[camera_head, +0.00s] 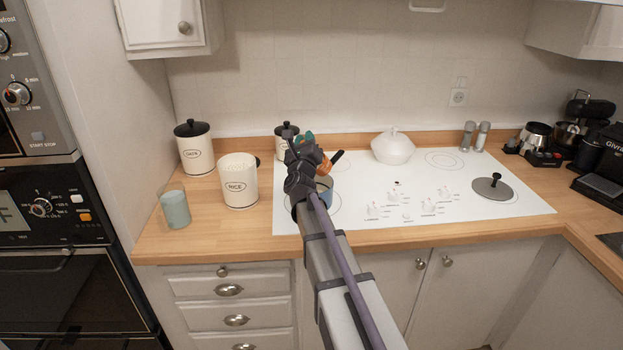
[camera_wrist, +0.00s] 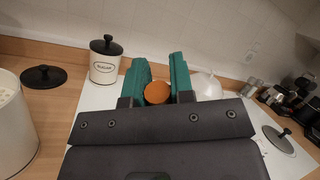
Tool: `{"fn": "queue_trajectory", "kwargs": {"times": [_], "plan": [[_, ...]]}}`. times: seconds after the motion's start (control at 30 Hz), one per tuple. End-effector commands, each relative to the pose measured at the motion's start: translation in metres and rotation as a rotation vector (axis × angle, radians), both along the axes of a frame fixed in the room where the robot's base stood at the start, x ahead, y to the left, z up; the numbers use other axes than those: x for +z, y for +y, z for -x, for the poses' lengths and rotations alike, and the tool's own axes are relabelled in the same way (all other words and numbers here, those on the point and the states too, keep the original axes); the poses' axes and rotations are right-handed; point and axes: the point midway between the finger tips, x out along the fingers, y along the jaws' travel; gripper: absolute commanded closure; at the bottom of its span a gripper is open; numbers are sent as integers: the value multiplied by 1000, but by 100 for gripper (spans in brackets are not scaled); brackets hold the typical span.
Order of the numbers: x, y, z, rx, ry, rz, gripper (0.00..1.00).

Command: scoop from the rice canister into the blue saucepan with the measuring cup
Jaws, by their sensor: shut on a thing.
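The rice canister (camera_head: 240,187) is a cream pot without its lid, with pale contents at the rim. Its side shows at the left edge of the wrist view (camera_wrist: 15,135). The blue saucepan (camera_head: 327,184) is on the hob, mostly hidden behind my arm; a black handle (camera_head: 337,157) sticks up beside it. My gripper (camera_head: 315,153) is above the saucepan area, right of the canister. Its teal fingers (camera_wrist: 160,88) are shut on an orange thing (camera_wrist: 157,93), apparently the measuring cup. The cup's contents and exact tilt cannot be told.
A black lid (camera_wrist: 43,76) lies on the counter behind the rice canister. Lidded canisters stand at the back left (camera_head: 195,152) and behind my gripper (camera_wrist: 105,63). A glass (camera_head: 174,208) stands at the front left. A white pot (camera_head: 393,147) and grey lid (camera_head: 492,188) sit on the hob.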

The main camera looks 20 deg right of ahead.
Motion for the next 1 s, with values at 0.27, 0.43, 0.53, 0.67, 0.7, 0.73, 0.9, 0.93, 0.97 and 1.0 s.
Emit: {"fn": "queue_trajectory", "kwargs": {"times": [0.27, 0.43, 0.53, 0.67, 0.7, 0.73, 0.9, 0.93, 0.97, 1.0], "plan": [[0, 2, 0, 0, 3, 18, 100], [0, 3, -1, 0, 5, 29, 100], [-1, 4, -1, 0, 6, 34, 100], [-1, 5, -1, -1, 7, 43, 100], [-1, 5, -1, 0, 8, 45, 100], [-1, 6, -1, 0, 8, 47, 100], [-1, 7, -1, -1, 9, 58, 100], [-1, 7, -1, -1, 10, 59, 100], [-1, 7, -1, 0, 10, 61, 100], [-1, 7, -1, 0, 10, 63, 100]]}}
